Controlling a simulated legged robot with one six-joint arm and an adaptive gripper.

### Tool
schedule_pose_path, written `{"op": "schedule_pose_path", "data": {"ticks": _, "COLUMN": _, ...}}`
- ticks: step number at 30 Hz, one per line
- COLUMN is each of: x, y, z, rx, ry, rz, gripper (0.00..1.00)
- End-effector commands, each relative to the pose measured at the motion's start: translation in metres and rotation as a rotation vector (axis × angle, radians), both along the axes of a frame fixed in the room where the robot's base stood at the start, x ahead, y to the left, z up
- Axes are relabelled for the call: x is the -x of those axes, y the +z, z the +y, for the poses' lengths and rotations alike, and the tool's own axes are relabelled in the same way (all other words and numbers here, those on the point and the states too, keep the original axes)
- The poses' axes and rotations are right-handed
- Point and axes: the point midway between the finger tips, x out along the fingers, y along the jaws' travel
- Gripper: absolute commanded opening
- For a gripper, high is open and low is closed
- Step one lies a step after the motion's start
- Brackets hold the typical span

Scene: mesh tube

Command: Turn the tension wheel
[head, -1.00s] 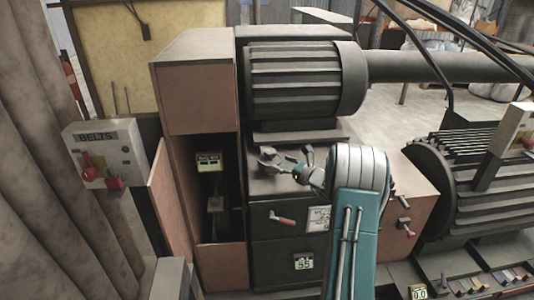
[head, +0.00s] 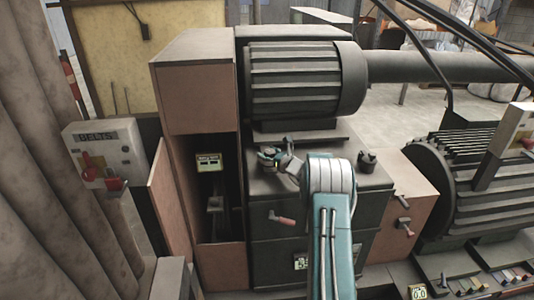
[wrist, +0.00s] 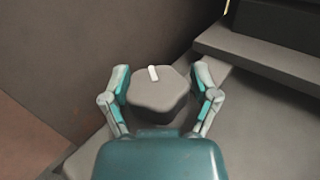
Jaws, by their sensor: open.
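A dark grey lobed wheel (wrist: 158,92) with a white mark on its top shows in the wrist view. It lies between the two spread fingers of my gripper (wrist: 161,74), which is open with one finger on each side of it. A small gap seems to show on each side; contact cannot be told for sure. In the head view my gripper (head: 272,157) is at the left part of the machine's top ledge, and it largely hides the wheel there. A second dark knob (head: 367,161) stands at the right end of the same ledge, clear of my gripper.
A large ribbed motor (head: 303,80) stands just behind the ledge. An open cabinet door (head: 169,200) and the grey BELTS box (head: 103,155) with red levers are at the left. A red-handled lever (head: 282,218) juts from the front panel. Another ribbed drum (head: 465,185) is at the right.

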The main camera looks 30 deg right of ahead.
Motion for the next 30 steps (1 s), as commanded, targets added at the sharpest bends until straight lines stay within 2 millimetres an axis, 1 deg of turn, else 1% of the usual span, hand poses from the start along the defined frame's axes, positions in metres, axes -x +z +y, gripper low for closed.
{"op": "schedule_pose_path", "data": {"ticks": 6, "x": -0.0003, "y": 0.0001, "z": 0.0001, "rx": 0.000, "ry": 0.000, "rz": 0.000, "gripper": 0.78}}
{"op": "schedule_pose_path", "data": {"ticks": 8, "x": -0.0003, "y": 0.0002, "z": 0.0001, "rx": 0.000, "ry": 0.000, "rz": 0.000, "gripper": 0.51}}
{"op": "schedule_pose_path", "data": {"ticks": 9, "x": -0.0002, "y": 0.0002, "z": 0.0000, "rx": 0.000, "ry": 0.000, "rz": 0.000, "gripper": 0.33}}
{"op": "schedule_pose_path", "data": {"ticks": 11, "x": -0.0002, "y": 0.0002, "z": 0.0000, "rx": 0.000, "ry": 0.000, "rz": 0.000, "gripper": 0.08}}
{"op": "schedule_pose_path", "data": {"ticks": 21, "x": -0.0003, "y": 0.0008, "z": -0.0002, "rx": -0.001, "ry": -0.025, "rz": -0.001, "gripper": 0.08}}
{"op": "schedule_pose_path", "data": {"ticks": 26, "x": -0.0005, "y": 0.0012, "z": -0.0008, "rx": -0.001, "ry": -0.093, "rz": -0.001, "gripper": 0.08}}
{"op": "schedule_pose_path", "data": {"ticks": 30, "x": -0.0008, "y": 0.0015, "z": -0.0022, "rx": -0.001, "ry": -0.181, "rz": 0.000, "gripper": 0.08}}
